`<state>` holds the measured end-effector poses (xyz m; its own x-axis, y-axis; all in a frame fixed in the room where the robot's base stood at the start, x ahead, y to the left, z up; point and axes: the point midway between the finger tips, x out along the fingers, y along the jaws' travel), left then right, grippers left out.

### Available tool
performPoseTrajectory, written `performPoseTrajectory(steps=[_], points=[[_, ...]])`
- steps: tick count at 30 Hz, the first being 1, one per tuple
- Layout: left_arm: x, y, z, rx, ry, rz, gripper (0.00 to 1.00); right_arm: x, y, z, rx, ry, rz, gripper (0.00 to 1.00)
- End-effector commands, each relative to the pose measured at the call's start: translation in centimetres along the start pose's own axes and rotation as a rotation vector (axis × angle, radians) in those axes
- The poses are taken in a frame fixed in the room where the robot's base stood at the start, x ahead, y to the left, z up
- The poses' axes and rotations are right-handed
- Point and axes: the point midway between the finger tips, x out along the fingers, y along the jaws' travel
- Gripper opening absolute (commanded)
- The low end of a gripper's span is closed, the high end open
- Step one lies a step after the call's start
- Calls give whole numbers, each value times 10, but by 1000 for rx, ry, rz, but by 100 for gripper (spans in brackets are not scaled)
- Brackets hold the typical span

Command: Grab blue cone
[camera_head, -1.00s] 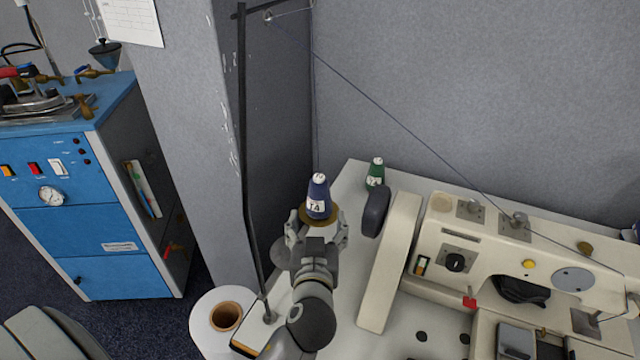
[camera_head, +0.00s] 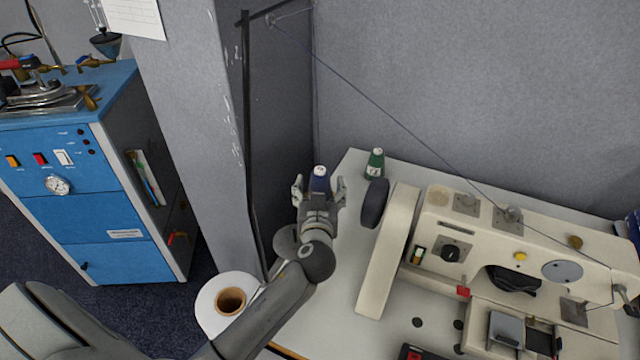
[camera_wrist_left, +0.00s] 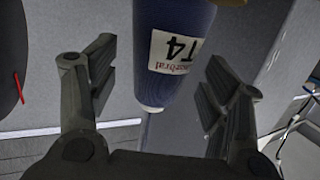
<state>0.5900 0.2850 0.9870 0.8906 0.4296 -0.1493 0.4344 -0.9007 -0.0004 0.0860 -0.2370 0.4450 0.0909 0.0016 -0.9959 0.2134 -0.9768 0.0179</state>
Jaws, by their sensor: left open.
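The blue cone (camera_head: 319,181) stands upright with its pale top showing, near the black thread-stand pole. The left gripper (camera_head: 319,190) is open, with one finger on each side of the cone. In the left wrist view the blue cone (camera_wrist_left: 170,50), with a white T4 label, is between the open fingers of the left gripper (camera_wrist_left: 160,85), with gaps visible on both sides. The gripper hides the lower part of the cone in the head view. My right gripper is not in view.
A green cone (camera_head: 375,163) stands at the table's back, right of the blue one. The cream sewing machine (camera_head: 400,240) with its dark handwheel (camera_head: 375,203) fills the right side. The black pole (camera_head: 249,150) is close on the left. A white spool (camera_head: 212,300) is below.

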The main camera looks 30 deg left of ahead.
Motion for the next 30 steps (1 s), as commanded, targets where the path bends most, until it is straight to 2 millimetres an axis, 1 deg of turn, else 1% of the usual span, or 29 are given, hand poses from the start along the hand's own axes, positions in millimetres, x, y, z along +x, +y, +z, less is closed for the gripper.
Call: performPoseTrajectory(steps=[1, 4, 11, 12, 24, 25, 30], points=[[5, 0, -1, 3, 0, -1, 72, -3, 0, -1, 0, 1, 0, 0], [10, 0, 0, 1, -1, -1, 72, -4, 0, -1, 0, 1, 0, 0], [11, 0, 1, 0, -1, 0, 72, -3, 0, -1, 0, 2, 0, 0], [11, 0, 1, 0, -1, 0, 71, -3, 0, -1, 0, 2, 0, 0], [11, 0, 1, 0, -1, -1, 19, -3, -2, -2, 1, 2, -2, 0], [11, 0, 0, 0, 0, 0, 18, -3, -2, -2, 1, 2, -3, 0], [11, 0, 0, 0, 1, 0, 18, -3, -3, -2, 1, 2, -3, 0]])
